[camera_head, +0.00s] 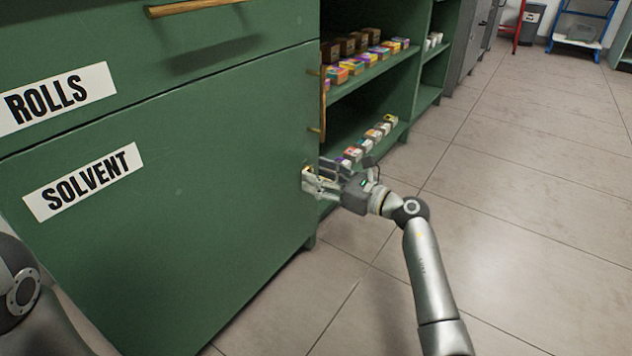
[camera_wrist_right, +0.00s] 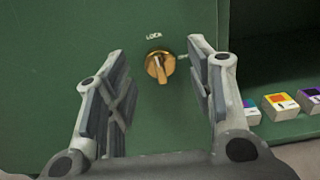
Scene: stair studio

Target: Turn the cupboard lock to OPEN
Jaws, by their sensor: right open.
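The cupboard lock (camera_wrist_right: 159,67) is a round brass knob on a green panel in the right wrist view. Its raised grip bar stands close to vertical, leaning slightly. White lettering reading LOCK sits above it, and another small mark to its right is partly hidden by a finger. My right gripper (camera_wrist_right: 158,95) is open, with its fingers on either side of the knob and a gap on each side. In the head view my right gripper (camera_head: 313,183) is at the green cupboard's (camera_head: 200,220) right edge and mostly hides the lock. My left gripper is out of frame.
The cupboard has ROLLS and SOLVENT labels and a vertical brass handle (camera_head: 323,104) above my right gripper. Open shelves with small boxes (camera_head: 372,136) stand just beyond it. The tiled floor (camera_head: 520,200) to the right is clear.

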